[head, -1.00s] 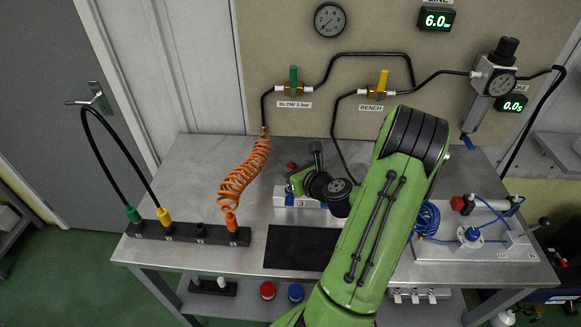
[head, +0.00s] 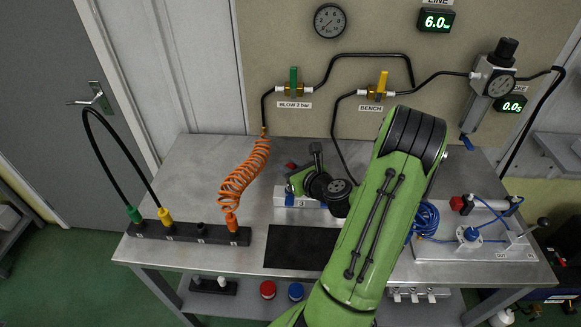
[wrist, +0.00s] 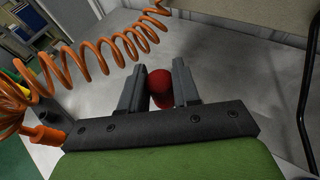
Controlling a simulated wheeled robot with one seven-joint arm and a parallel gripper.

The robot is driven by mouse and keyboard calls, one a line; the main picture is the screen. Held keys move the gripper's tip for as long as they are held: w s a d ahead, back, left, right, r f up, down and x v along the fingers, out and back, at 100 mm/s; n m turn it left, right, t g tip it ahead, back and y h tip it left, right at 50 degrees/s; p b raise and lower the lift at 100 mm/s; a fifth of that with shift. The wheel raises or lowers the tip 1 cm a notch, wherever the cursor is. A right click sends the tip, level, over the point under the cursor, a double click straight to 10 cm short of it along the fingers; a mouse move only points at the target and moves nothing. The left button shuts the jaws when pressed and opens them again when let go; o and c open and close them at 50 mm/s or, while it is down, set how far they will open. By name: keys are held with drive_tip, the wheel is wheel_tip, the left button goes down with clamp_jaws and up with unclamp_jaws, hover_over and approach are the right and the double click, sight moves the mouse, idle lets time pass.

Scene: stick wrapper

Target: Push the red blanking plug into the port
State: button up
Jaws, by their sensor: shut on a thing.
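The red blanking plug (wrist: 160,88) is a dark red, rounded piece between the two grey fingers of my gripper (wrist: 158,86) in the wrist view. My gripper is shut on it. In the head view a small bit of red, the plug (head: 291,166), shows at the tip of my gripper (head: 293,172), above the back middle of the bench. My wrist hides part of the area there. I cannot make out the port for the plug in either view, and the plug's far end is hidden.
A coiled orange hose (head: 240,180) hangs just left of my gripper and also crosses the wrist view (wrist: 90,58). A black manifold (head: 190,234) lies at the bench's left. A black mat (head: 293,248) lies in front. A plate with blue tubing (head: 475,245) is at right.

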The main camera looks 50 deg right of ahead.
drive_tip(key=shift+f, duration=0.2)
drive_tip(key=shift+f+b, duration=0.3)
drive_tip(key=shift+b, duration=0.1)
drive_tip(key=shift+f+b, duration=0.75)
drive_tip(key=shift+f, duration=0.35)
drive_tip(key=o, duration=1.1)
drive_tip(key=b+v, duration=0.8)
drive_tip(key=v, duration=0.7)
drive_tip(key=shift+s+a+r+b, duration=0.1)
drive_tip(key=shift+s+r+b, duration=0.05)
drive_tip(key=shift+s+b, duration=0.2)
